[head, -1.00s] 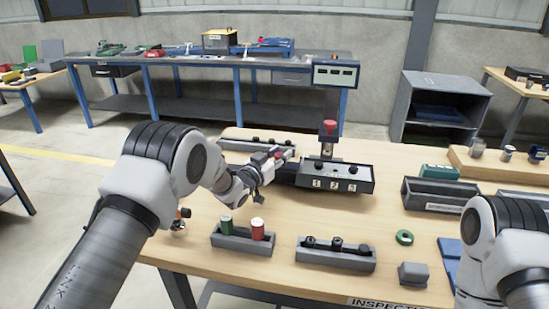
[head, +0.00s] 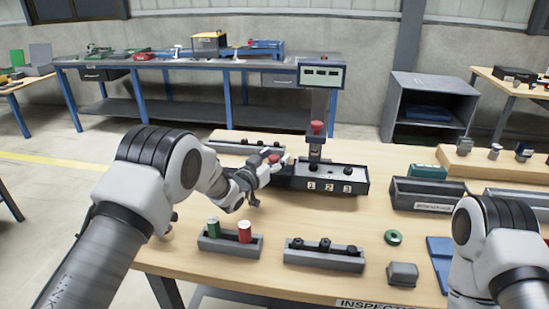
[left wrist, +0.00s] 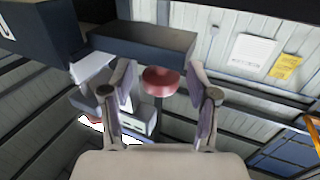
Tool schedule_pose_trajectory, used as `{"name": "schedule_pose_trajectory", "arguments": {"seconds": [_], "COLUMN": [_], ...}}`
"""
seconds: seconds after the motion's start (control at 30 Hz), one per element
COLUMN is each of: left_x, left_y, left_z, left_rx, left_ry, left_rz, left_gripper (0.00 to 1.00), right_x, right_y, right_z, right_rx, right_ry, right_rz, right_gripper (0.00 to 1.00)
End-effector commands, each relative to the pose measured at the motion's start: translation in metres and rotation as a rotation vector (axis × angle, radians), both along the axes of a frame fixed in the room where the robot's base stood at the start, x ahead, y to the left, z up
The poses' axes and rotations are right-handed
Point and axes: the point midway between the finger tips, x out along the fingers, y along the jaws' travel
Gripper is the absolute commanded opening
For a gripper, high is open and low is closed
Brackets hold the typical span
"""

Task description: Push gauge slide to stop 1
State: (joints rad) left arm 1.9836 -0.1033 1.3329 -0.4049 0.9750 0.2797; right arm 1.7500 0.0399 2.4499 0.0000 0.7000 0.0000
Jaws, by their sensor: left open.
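The dark gauge block (head: 328,181), with white labels 1, 2 and 3 on its front, stands in the middle of the table. A darker low part (head: 284,182) shows at its left end. My left gripper (head: 281,161) is open at the block's left end, pointing right. Whether it touches the block or the slide is unclear. In the left wrist view a round red knob (left wrist: 160,82) shows between the spread fingers (left wrist: 161,98), and dark blocks (left wrist: 140,43) lie beyond. The slide's exact position is hard to tell. My right gripper is out of view.
A post with a red button (head: 317,128) and a display (head: 322,74) rises behind the block. In front stand a bin with green and red cylinders (head: 229,245) and a grey holder (head: 323,258). A dark tray (head: 428,195) is to the right.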

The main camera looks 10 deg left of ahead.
Motion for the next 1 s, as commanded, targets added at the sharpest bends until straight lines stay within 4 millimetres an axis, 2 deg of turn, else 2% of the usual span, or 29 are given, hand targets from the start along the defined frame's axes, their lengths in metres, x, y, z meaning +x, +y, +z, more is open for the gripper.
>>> {"name": "schedule_pose_trajectory", "arguments": {"seconds": [0.17, 0.4, 0.53, 0.67, 1.0], "left_x": [0.0, 0.001, 0.001, 0.002, 0.002], "left_y": [0.0, -0.001, -0.001, -0.001, -0.001], "left_z": [0.016, 0.071, 0.091, 0.099, 0.099], "left_rx": [-0.001, 0.001, 0.0, 0.0, 0.0], "left_ry": [-0.002, -0.004, 0.0, 0.002, 0.002], "left_rz": [0.0, -0.001, -0.001, -0.001, -0.001], "left_gripper": [0.6, 0.6, 0.6, 0.6, 0.6], "right_x": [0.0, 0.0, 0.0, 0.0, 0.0], "right_y": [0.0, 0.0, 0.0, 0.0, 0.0], "right_z": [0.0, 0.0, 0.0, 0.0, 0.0], "right_rx": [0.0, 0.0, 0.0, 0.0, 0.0], "right_ry": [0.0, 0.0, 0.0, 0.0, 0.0], "right_rz": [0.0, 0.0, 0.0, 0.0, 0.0], "right_gripper": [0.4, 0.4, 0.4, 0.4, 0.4]}}
